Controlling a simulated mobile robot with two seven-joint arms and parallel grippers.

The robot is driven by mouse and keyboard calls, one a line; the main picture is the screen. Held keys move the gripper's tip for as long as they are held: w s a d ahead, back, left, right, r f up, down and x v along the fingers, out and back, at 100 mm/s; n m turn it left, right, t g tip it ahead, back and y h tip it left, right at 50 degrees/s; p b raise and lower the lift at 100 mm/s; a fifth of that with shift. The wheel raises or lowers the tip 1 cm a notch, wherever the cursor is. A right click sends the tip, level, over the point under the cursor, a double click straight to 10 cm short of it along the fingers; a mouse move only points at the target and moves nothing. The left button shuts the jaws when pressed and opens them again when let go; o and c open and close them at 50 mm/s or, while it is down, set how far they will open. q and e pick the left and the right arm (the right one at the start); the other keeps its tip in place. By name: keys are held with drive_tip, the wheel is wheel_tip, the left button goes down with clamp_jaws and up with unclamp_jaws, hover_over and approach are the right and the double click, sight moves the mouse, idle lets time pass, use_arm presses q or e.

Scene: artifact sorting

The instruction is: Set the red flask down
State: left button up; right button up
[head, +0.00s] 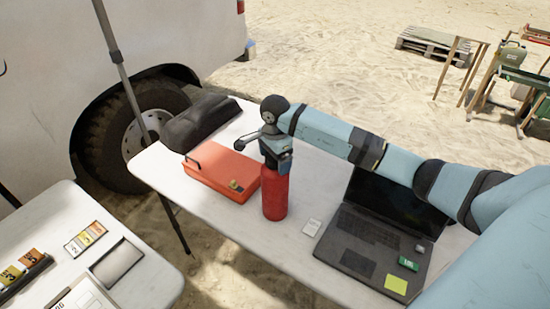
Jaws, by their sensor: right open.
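The red flask (275,196) stands upright on the white folding table (310,268), between an orange case and a laptop. My right gripper (276,163) is directly above the flask, at its top, with the jaws open. The gripper hides the flask's cap and neck, and I cannot tell whether the fingers still touch it. My left gripper is not in view.
The orange case (215,178) is close on the flask's left, with a black bag (200,121) behind it. A second table (150,285) holds cards and trays at lower left.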

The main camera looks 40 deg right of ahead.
wheel_tip(320, 180, up, 12)
drive_tip(key=f+b, duration=0.1)
drive_tip(key=b, duration=0.1)
drive_tip(key=s+a+f+m+t+y, duration=0.1)
drive_tip(key=s+a+f+m+y, duration=0.1)
drive_tip(key=s+a+m+y, duration=0.35)
drive_tip(key=s+a+f+m+y, duration=0.2)
drive_tip(key=a+y, duration=0.5)
drive_tip(key=a, duration=0.4)
drive_tip(key=s+a+f+m+t+y, duration=0.1)
drive_tip(key=s+a+f+m+y, duration=0.1)
drive_tip(key=s+a+m+y, duration=0.5)
drive_tip(key=s+d+f+n+t+h, duration=0.2)
drive_tip(key=s+f+n+t+h, duration=0.1)
drive_tip(key=f+n, duration=0.5)
drive_tip(key=s+d+f+n+t+h, duration=0.2)
drive_tip(key=s+f+n+h, duration=0.3)
drive_tip(key=n, duration=1)
drive_tip(key=s+d+f+n+t+h, duration=0.2)
drive_tip(key=s+f+n+t+h, duration=0.2)
drive_tip(key=f+n+h, duration=0.4)
wheel_tip(320, 180, down, 3)
drive_tip(key=n, duration=0.4)
drive_tip(key=shift+s, duration=0.25)
drive_tip(key=shift+d+r+n, duration=0.1)
drive_tip(key=shift+n, duration=0.15)
